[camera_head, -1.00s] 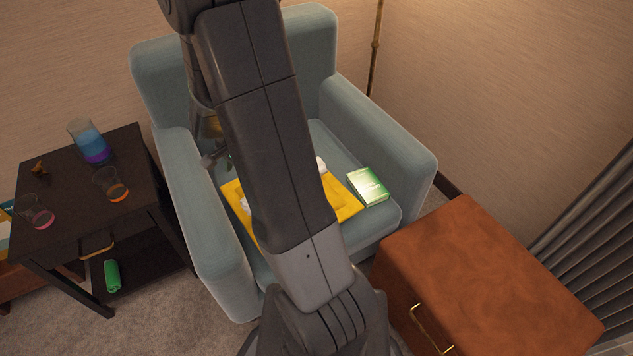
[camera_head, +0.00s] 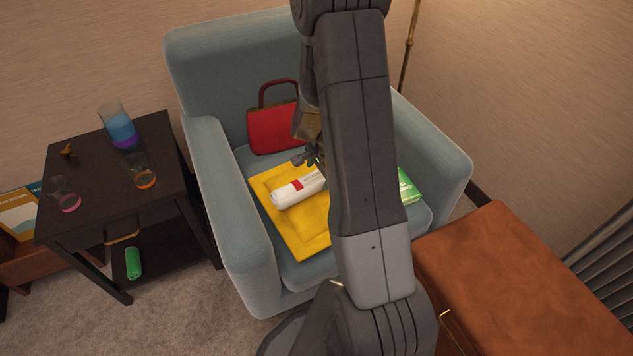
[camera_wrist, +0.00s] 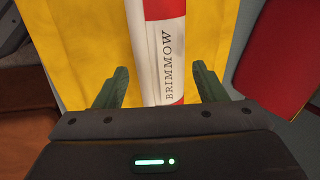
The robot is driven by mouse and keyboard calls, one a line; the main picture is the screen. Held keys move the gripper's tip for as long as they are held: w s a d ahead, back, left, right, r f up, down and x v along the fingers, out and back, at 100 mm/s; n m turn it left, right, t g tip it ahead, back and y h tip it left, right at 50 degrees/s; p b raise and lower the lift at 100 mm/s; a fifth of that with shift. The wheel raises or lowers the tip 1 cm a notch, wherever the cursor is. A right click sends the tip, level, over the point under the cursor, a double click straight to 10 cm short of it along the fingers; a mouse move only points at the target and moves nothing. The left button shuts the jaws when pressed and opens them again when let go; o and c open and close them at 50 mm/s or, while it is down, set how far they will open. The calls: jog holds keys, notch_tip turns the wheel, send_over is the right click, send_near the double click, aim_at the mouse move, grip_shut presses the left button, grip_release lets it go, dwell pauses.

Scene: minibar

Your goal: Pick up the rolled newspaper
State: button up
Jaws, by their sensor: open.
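The rolled newspaper (camera_head: 298,188) is a white roll with a red band, lying on a yellow envelope (camera_head: 313,236) on the seat of the blue-grey armchair (camera_head: 238,237). In the wrist view the newspaper (camera_wrist: 163,50) runs up the picture between my fingers, with red bands and the word BRIMMOW. My gripper (camera_wrist: 158,85) is open, one green finger on each side of the roll. In the head view my gripper (camera_head: 309,158) shows only in part beside my arm, which hides the right end of the newspaper.
A red handbag (camera_head: 273,127) stands at the chair's back. A green box (camera_head: 408,187) lies to the right, partly behind my arm. A dark side table (camera_head: 92,169) with glasses and a jug stands left, a brown cabinet (camera_head: 520,270) right. The armrests flank the seat.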

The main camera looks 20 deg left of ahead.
aim_at(318, 176)
jog(key=x, duration=0.3)
jog(key=shift+w+f+b, duration=0.2)
jog(key=shift+f+b, duration=0.1)
jog(key=shift+b, duration=0.1)
jog(key=c, duration=0.8)
